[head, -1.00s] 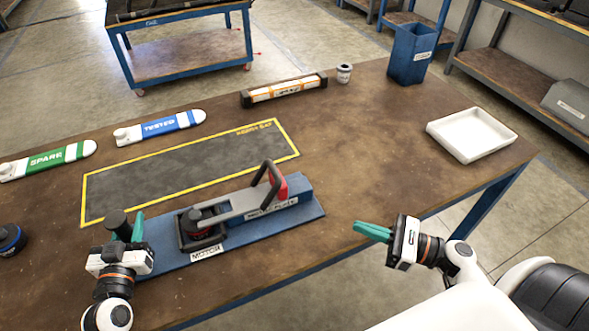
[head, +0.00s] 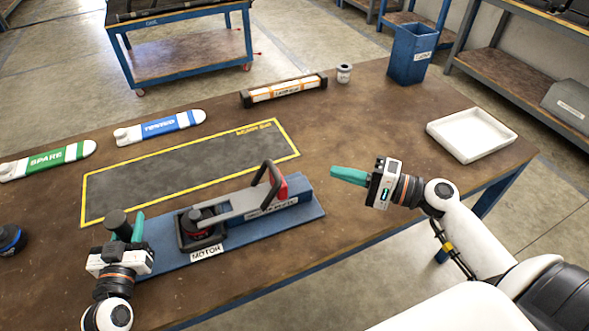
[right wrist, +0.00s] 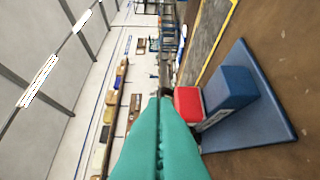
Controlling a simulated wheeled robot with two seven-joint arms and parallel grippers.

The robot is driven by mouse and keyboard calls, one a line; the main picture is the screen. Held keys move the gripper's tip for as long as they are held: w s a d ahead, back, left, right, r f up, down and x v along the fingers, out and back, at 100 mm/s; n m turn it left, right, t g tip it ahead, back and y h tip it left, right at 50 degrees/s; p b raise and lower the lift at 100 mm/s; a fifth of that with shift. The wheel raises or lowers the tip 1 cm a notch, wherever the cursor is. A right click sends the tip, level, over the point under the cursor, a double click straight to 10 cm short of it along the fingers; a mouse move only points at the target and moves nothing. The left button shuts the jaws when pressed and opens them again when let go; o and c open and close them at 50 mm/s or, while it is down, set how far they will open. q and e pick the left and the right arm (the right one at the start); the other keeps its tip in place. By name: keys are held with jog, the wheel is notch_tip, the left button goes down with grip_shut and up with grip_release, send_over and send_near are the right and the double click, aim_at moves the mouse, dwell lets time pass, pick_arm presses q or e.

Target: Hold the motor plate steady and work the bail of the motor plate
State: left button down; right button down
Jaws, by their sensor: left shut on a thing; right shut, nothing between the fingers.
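The blue motor plate (head: 300,215) lies on the brown table, with a tag reading MOTOR at its front edge. On it are a grey arm, a red block and a dark bail (head: 268,177) standing up in a loop. My left gripper (head: 135,228) is shut on the black knob (head: 118,222) at the plate's left end. My right gripper (head: 333,172) is shut and empty, in the air to the right of the bail and apart from it. In the right wrist view its teal fingers (right wrist: 160,110) are together, with the red block (right wrist: 188,104) and the plate (right wrist: 255,125) beyond.
A yellow-edged dark mat (head: 190,170) lies behind the plate. Green SPARE (head: 48,159) and blue TESTED (head: 160,127) arms lie at the back left. A white tray (head: 470,136) and a blue bin (head: 410,55) stand at the right.

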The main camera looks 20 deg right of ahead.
jog(key=x, duration=0.7)
jog(key=shift+w+a, duration=0.15)
jog(key=shift+w, duration=0.1)
jog(key=a, duration=0.2)
jog(key=shift+a, duration=0.25)
jog(key=shift+a+f, duration=0.1)
jog(key=shift+a, duration=0.6)
